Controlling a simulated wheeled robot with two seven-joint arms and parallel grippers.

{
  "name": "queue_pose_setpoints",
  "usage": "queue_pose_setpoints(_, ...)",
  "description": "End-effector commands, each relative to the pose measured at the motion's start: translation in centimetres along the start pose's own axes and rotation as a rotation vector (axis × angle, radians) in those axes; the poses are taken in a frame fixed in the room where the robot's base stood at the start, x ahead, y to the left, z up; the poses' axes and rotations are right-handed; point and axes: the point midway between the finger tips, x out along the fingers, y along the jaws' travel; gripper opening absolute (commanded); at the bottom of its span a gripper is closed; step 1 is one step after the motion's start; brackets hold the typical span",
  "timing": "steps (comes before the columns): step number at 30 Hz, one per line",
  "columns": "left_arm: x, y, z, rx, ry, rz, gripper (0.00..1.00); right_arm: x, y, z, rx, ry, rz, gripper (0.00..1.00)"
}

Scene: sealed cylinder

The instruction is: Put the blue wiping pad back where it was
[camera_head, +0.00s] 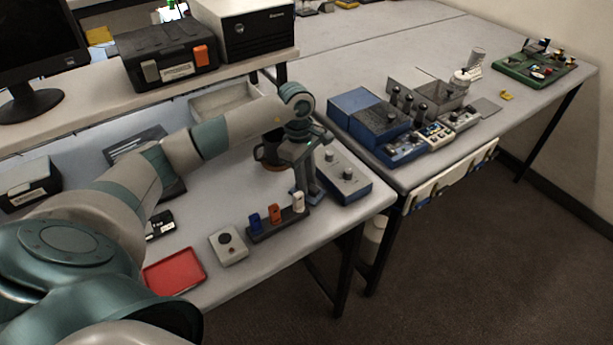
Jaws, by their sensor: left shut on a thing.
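My left gripper (304,188) is low over the table, just above and behind the right end of a dark rack (263,236). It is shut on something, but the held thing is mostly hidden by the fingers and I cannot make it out. The rack holds an upright blue piece (255,222), an orange piece (275,213) and a white piece (298,203). The white piece is close to the fingertips; I cannot tell whether they touch. I cannot tell whether the blue piece is the wiping pad. My right gripper is not in view.
A grey box with knobs (342,174) stands right of the gripper and a dark mug (268,153) behind it. A white button box (228,246) and a red tray (174,271) lie left of the rack. The table's front edge is close. Blue equipment (368,118) fills the right table's near corner.

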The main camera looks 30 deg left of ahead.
Motion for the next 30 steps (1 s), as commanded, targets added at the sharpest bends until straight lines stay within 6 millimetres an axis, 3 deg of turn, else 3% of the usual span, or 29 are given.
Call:
queue_pose_setpoints(11, 0.4, 0.04, -0.06, 0.0, 0.001, 0.001, 0.0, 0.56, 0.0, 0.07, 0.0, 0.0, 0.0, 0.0)
queue_pose_setpoints(12, 0.31, 0.03, -0.04, 0.0, 0.001, 0.001, 0.26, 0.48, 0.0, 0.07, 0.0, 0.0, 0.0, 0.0)
queue_pose_setpoints(14, 0.27, 0.03, -0.03, 0.0, 0.0, 0.001, 0.4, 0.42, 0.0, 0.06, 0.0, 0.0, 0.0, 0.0)
queue_pose_setpoints(30, -0.34, 0.1, -0.05, 0.0, 0.001, 0.003, 0.4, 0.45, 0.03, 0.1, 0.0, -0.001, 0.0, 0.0)
